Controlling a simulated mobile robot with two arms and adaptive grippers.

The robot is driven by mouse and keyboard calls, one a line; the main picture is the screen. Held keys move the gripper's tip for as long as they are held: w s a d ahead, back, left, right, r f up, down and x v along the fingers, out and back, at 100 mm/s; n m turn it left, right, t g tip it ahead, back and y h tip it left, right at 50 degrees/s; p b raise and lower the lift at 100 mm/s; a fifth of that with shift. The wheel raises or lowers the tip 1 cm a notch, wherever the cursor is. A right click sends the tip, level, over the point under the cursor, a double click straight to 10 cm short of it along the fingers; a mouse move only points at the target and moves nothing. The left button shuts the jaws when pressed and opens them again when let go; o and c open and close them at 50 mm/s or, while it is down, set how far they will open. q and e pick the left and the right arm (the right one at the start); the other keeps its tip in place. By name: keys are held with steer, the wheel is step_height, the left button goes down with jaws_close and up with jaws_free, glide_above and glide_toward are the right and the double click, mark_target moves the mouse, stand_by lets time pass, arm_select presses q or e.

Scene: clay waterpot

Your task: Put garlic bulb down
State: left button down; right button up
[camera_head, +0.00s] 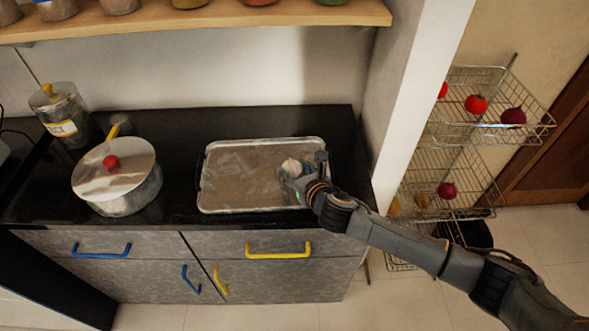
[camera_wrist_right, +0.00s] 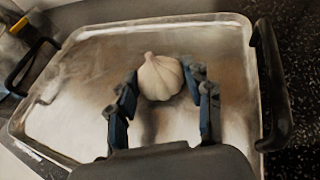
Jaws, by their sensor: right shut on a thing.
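A white garlic bulb (camera_head: 291,166) is at the right part of a silver metal tray (camera_head: 235,175) on the black counter. My right gripper (camera_head: 296,178) reaches over the tray from the right and is shut on the bulb. In the right wrist view the garlic bulb (camera_wrist_right: 160,76) sits between the fingertips of my right gripper (camera_wrist_right: 164,90), with the tray (camera_wrist_right: 85,95) below. I cannot tell whether the bulb touches the tray. My left gripper is not in view.
A lidded pot (camera_head: 117,177) and a glass jar (camera_head: 62,114) stand left of the tray. A wooden shelf (camera_head: 200,22) hangs above. A wall edge (camera_head: 415,95) and wire racks (camera_head: 470,130) with vegetables are at right. The tray's middle and left are clear.

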steer(key=o, duration=1.1)
steer(key=shift+f, duration=0.1)
steer(key=shift+r, duration=0.2)
steer(key=v, duration=1.2)
steer(key=shift+p, duration=0.3)
